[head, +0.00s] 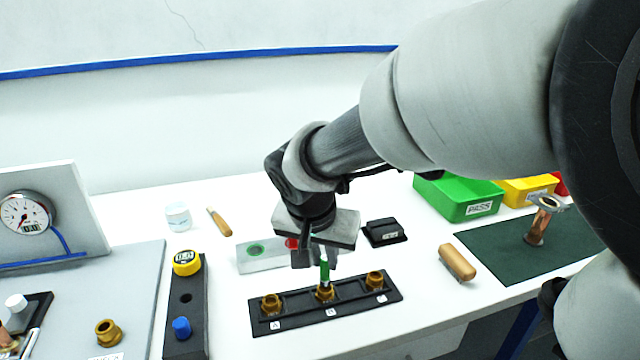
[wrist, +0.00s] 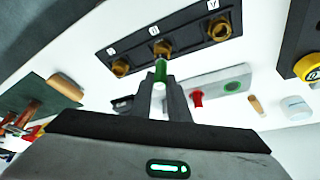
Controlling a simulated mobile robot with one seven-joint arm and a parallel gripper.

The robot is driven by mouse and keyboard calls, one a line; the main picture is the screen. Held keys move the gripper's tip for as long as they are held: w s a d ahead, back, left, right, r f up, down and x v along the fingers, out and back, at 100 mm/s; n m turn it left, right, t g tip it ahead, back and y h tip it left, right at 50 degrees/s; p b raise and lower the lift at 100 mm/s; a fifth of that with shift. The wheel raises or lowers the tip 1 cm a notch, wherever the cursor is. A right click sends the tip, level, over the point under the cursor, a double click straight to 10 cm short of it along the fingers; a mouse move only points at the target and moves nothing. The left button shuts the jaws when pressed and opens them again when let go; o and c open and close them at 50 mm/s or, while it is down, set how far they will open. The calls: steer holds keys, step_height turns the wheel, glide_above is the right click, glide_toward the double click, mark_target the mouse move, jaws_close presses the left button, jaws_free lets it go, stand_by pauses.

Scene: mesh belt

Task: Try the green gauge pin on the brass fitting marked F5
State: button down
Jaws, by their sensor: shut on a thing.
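My gripper (head: 322,262) is shut on the green gauge pin (head: 324,272), which points down at the middle brass fitting (head: 325,294) of a black rack (head: 350,305). In the wrist view the green pin (wrist: 160,70) stands between the fingers, its end at the mouth of the middle fitting (wrist: 163,47). I cannot tell whether the end is inside. Brass fittings stand to the left (head: 271,304) and right (head: 375,281) of it. The rack labels are too small to read, so I cannot tell which is F5.
Behind the rack is a pale block (head: 262,258) with a green ring and a red piece. A dark block (head: 384,232), wooden handle (head: 457,262) and green PASS bin (head: 458,197) lie right. Another brass fitting (head: 107,333) and a black holder (head: 186,300) are left.

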steer(key=shift+f+b, duration=1.1)
steer(key=shift+f, duration=0.1)
steer(key=shift+r, duration=0.2)
stand_by(0.6)
steer(key=shift+r+p, duration=0.8)
steer(key=shift+r, duration=0.15)
steer(key=shift+r+p, duration=2.1)
steer(key=shift+r, duration=0.95)
